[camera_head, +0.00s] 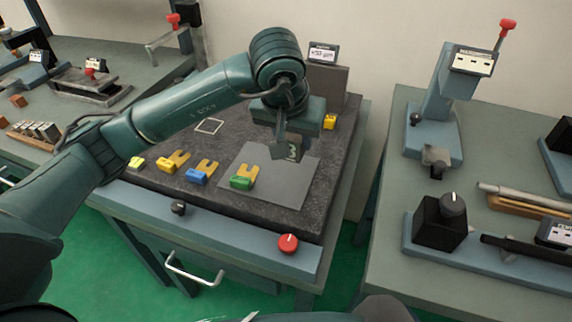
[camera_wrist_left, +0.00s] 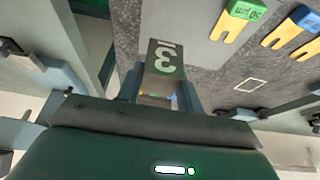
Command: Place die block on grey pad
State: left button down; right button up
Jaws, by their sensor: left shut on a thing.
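The die block, dark grey-green with a light figure 3 on it, shows between my left gripper's fingers in the wrist view (camera_wrist_left: 165,58). In the head view the block (camera_head: 294,148) is partly hidden by the fingers. My left gripper (camera_head: 290,150) is shut on the block, over the far part of the grey pad (camera_head: 285,190). The pad lies flat on the dark stone plate (camera_head: 190,140). I cannot tell whether the block touches the pad. My right gripper does not show.
A green-and-yellow fork piece (camera_head: 243,177) lies at the pad's left edge. Blue-and-yellow (camera_head: 201,173) and all-yellow (camera_head: 173,162) fork pieces lie left of it. A red knob (camera_head: 288,243) is on the bench front. A second bench stands right, across a gap.

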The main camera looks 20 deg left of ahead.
pick_arm(q)
notch_tip(320, 180, down, 6)
jog(key=shift+r, duration=0.1)
dwell(0.4)
jog(key=shift+f, duration=0.2)
jog(key=shift+f, duration=0.15)
jog(key=c, duration=1.3)
grip_release()
jog(key=o, duration=0.4)
